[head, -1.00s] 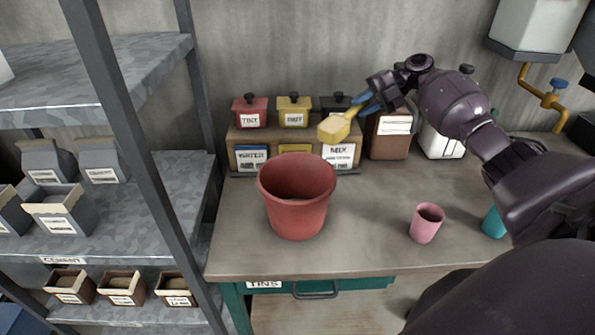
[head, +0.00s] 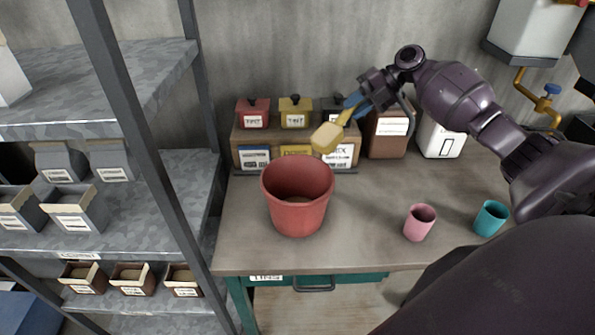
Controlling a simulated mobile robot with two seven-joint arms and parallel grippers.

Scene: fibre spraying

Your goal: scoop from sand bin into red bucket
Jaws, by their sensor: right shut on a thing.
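A red bucket (head: 298,211) stands upright on the workbench, with some material low inside it. My right gripper (head: 355,104) is shut on the blue handle of a yellow scoop (head: 328,137). The scoop is held in the air above and to the right of the bucket, its head pointing down and left. I cannot tell whether the scoop holds anything. No sand bin on the bench can be made out for certain. My left gripper is not in view.
A pink cup (head: 420,222) and a teal cup (head: 491,218) stand on the workbench (head: 370,248), right of the bucket. Labelled boxes (head: 252,113) and a brown container (head: 388,135) line the wall. A metal shelf (head: 150,205) with cement bags and small bins stands left.

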